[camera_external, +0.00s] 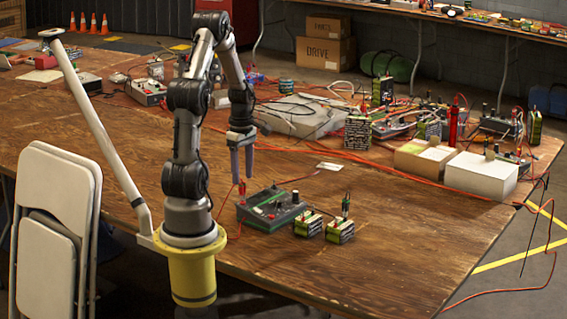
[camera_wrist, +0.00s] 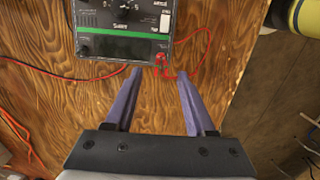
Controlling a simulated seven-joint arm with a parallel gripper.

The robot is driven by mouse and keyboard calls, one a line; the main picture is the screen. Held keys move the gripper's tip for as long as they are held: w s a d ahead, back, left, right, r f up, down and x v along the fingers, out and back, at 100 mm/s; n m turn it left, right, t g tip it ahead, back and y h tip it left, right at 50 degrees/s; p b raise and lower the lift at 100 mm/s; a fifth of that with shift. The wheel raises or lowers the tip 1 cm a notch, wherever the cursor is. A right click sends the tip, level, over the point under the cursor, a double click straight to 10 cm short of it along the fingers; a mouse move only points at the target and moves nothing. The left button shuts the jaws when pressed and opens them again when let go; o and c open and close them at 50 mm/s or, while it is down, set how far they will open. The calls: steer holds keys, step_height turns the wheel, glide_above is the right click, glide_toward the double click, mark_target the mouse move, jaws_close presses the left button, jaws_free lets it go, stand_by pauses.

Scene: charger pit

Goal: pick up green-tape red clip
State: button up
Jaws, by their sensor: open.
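A red clip (camera_wrist: 162,58) stands at the lower right corner of a dark charger (camera_wrist: 118,22) with a green stripe, seen in the wrist view. A red wire loops from the clip to the right. In the external view, the red clip (camera_external: 242,188) is at the left end of the charger (camera_external: 272,210).
Two small battery packs (camera_external: 308,224) (camera_external: 341,231) stand right of the charger. Red wires (camera_wrist: 50,70) run over the wooden table (camera_external: 390,240). A large grey box (camera_external: 300,115) and two pale boxes (camera_external: 481,174) stand farther back. The front right of the table is clear.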

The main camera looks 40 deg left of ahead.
mark_target(242, 183)
steer(key=shift+s+f, duration=0.1)
steer(key=shift+f, duration=1.65)
jaws_close()
steer(key=shift+r, duration=0.5)
step_height(242, 183, up, 2)
steer(key=shift+r, duration=0.2)
steer(key=s+d+r, duration=0.4)
steer(key=s+r, duration=0.5)
steer(key=s, duration=0.4)
steer(key=shift+s+d+r, duration=0.15)
steer(key=shift+s+r, duration=0.05)
steer(key=shift+r, duration=0.1)
